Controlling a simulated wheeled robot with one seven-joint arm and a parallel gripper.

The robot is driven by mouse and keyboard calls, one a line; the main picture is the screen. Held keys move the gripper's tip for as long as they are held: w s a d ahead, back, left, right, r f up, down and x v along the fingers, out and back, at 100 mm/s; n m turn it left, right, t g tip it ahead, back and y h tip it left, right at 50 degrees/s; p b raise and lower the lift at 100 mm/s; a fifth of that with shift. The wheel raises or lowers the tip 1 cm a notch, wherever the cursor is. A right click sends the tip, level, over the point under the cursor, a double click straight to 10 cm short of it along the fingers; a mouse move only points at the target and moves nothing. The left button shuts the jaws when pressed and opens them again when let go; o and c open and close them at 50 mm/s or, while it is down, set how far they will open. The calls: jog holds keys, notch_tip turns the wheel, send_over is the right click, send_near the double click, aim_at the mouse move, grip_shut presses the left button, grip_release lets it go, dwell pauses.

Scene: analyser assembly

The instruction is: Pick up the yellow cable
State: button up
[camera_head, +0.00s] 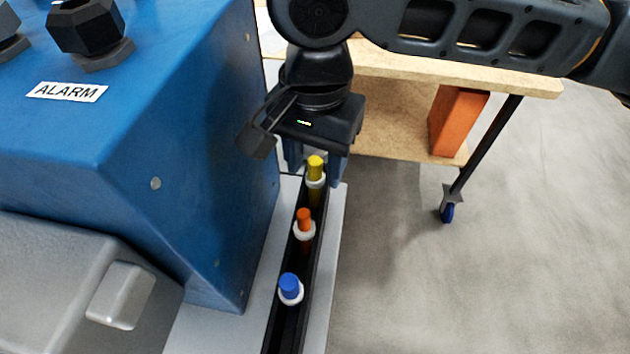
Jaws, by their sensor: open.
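The yellow cable (316,168) stands upright in a narrow black channel, with a yellow top and a white collar. It is the farthest of three cable ends in the channel. My gripper (318,172) points down over it and is open. One finger is to the left of the yellow top and the other to the right. I cannot tell whether either finger touches it. The cable's lower part is down in the channel.
An orange cable (304,219) and a blue cable (290,287) stand nearer in the same black channel (281,329). A blue box (215,180) labelled ALARM rises close on the left. A wooden table (400,118) with an orange block (455,120) is behind. Floor lies open at right.

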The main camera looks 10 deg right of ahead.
jog(key=c, duration=0.9)
jog(key=shift+r, duration=0.1)
notch_tip(320, 180, up, 25)
jog(key=p, duration=1)
dwell(0.5)
